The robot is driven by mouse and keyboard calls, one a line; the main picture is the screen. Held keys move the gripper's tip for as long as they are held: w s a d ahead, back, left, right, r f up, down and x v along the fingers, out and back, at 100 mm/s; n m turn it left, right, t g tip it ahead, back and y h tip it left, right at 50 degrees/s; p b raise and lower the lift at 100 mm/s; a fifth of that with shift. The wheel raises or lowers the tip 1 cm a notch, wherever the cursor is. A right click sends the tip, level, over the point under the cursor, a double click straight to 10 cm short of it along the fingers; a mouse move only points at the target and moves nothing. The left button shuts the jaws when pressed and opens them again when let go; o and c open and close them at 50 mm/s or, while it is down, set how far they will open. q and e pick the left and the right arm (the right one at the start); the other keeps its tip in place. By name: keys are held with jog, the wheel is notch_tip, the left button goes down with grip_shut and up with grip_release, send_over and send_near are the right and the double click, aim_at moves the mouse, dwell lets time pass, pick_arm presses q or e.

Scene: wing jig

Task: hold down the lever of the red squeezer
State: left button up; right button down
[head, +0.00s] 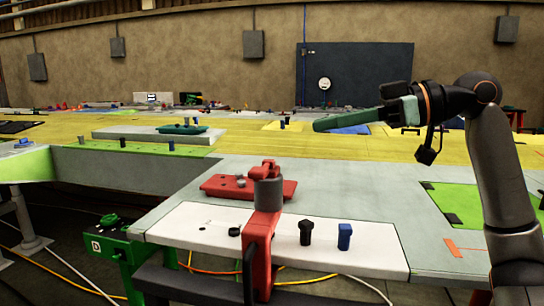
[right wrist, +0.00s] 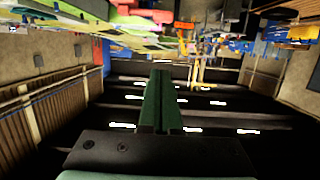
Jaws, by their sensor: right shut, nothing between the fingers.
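The red squeezer (head: 262,235) stands at the front edge of the grey table, with a grey cylinder and a red top piece above it. A black handle-like bar (head: 249,270) runs down its left side; I cannot tell if this is the lever. My right gripper (head: 320,125) has green fingers and is raised above the table, to the right of and farther back than the squeezer in the picture, apart from it. Its fingers are shut and empty, and they also show in the right wrist view (right wrist: 160,78). My left gripper is not in view.
A red plate-like part (head: 222,187) lies behind the squeezer. A green patch (head: 458,203) marks the table at right. The grey tabletop between is clear.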

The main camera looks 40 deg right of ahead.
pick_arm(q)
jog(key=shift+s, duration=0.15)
pick_arm(e)
jog(key=shift+a, duration=0.1)
jog(key=p, duration=0.3)
send_over(263, 169)
jog(key=s, duration=0.1)
notch_tip(263, 169, down, 3)
pick_arm(q)
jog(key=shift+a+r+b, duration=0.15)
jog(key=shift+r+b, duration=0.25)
jog(key=shift+b, duration=0.6)
pick_arm(e)
jog(key=shift+s+d+f, duration=0.1)
jog(key=shift+d+f, duration=0.1)
jog(key=shift+f, duration=0.7)
jog(key=shift+d+f, duration=0.2)
jog(key=shift+f, duration=0.65)
